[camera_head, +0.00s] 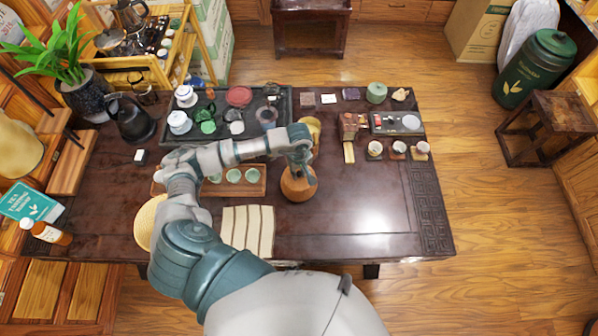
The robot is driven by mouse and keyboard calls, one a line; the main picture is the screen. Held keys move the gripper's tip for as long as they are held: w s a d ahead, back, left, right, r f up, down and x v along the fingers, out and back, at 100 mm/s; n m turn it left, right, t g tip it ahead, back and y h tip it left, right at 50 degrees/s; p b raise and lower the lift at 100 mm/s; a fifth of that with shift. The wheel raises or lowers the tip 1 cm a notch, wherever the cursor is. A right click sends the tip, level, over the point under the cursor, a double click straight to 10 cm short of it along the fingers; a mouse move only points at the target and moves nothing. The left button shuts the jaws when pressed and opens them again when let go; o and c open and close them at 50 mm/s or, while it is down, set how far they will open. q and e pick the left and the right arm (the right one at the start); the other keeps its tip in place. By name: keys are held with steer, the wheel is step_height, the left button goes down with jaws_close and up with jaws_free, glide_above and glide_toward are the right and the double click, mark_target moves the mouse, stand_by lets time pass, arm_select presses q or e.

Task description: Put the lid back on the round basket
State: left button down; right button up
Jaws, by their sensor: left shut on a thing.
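My left gripper (299,170) is over the middle of the dark table (350,225), at the end of my arm that bends across the left half. It is shut on a round brown thing (297,190); its fingers are small and partly hidden, and I cannot tell whether this thing is the lid. A pale tan, round woven piece (146,224), which looks like part of the round basket, lies at the table's left front, half hidden by my arm. Another yellowish piece (315,128) shows just behind the gripper. My right gripper is not in view.
A striped cloth (247,230) and a wooden tray (240,188) with green cups lie near the gripper. A dark tea tray (281,97) stands behind. Small cups (398,147) are to the right. The table's right front is clear.

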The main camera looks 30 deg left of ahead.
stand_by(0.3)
arm_select(q)
steer(key=shift+c, duration=2.3)
jaws_free()
steer(key=shift+r+p, duration=1.8)
steer(key=shift+r, duration=1.75)
jaws_close()
